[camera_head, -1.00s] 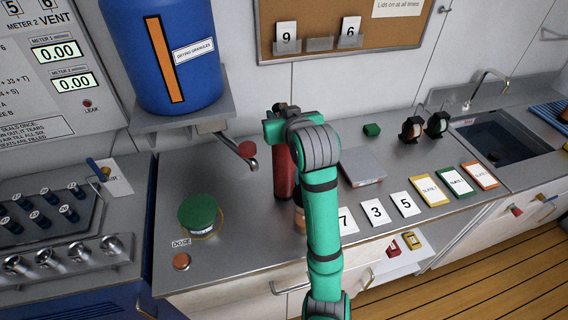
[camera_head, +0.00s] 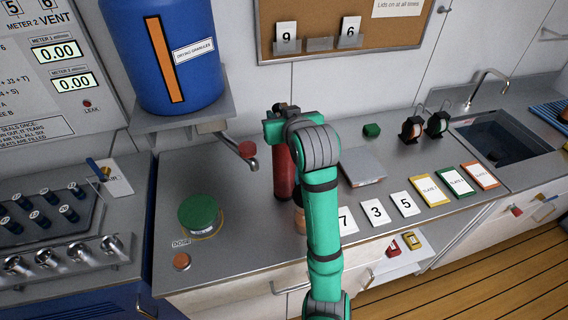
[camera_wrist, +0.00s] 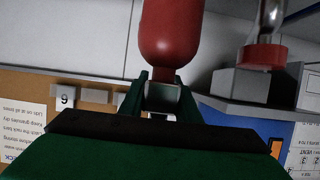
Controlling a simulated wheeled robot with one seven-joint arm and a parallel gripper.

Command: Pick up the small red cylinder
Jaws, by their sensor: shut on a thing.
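The red cylinder (camera_head: 283,176) is upright over the grey counter, left of my arm in the head view. In the wrist view its red body (camera_wrist: 170,32) has a rounded shoulder and a narrow neck, and the picture is upside down. My gripper (camera_wrist: 162,92) is shut on that neck, with a green finger on each side. In the head view my gripper (camera_head: 282,113) is at the cylinder's top, partly hidden by my wrist. I cannot tell whether the cylinder's base touches the counter.
A tap with a red knob (camera_head: 247,149) juts out left of the cylinder, under a blue drum (camera_head: 165,60). A green-lidded jar (camera_head: 199,212) stands at front left. A grey plate (camera_head: 362,166) and number cards (camera_head: 376,211) lie to the right. A sink (camera_head: 505,140) is farther right.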

